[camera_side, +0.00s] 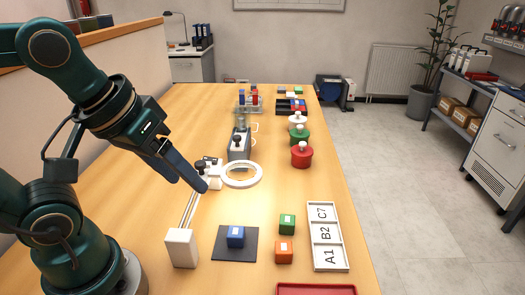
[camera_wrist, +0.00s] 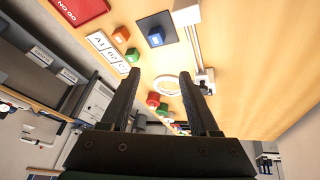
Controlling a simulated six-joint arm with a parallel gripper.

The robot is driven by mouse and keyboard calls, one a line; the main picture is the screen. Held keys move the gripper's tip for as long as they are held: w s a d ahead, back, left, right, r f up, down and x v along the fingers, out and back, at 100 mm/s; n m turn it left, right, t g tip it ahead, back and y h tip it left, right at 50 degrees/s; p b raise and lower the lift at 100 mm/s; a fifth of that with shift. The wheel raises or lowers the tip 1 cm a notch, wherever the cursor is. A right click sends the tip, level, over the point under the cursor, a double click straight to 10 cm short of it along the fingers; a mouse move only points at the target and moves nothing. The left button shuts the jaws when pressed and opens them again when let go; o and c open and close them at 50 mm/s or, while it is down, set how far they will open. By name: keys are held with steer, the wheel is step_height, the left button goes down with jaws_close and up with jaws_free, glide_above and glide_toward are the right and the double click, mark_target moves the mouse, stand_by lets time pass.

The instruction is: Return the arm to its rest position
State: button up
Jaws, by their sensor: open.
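My gripper (camera_side: 188,180) hangs above the left part of the table, over the rail of the white and grey fixture (camera_side: 182,246). In the wrist view my gripper (camera_wrist: 164,80) has its two dark fingers apart with nothing between them. A blue block (camera_side: 236,236) sits on a dark square pad (camera_side: 221,247). A green block (camera_side: 286,223) and an orange block (camera_side: 284,251) stand on the table to its right. A white tray (camera_side: 334,259) marked A1, B2, C7 lies beside them and shows no block in it.
A white ring (camera_side: 242,184) on a stand is right of my gripper. Red (camera_side: 302,158) and green (camera_side: 299,136) lidded pots stand farther back. A red tray (camera_wrist: 92,8), marked NO GO, lies at the table's near edge. A low partition (camera_side: 130,36) runs along the left.

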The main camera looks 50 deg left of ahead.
steer(key=f+m, duration=0.1)
steer(key=m, duration=0.2)
steer(key=shift+s+d+f+m, duration=0.1)
steer(key=shift+s+f+m, duration=0.2)
steer(key=shift+f, duration=0.1)
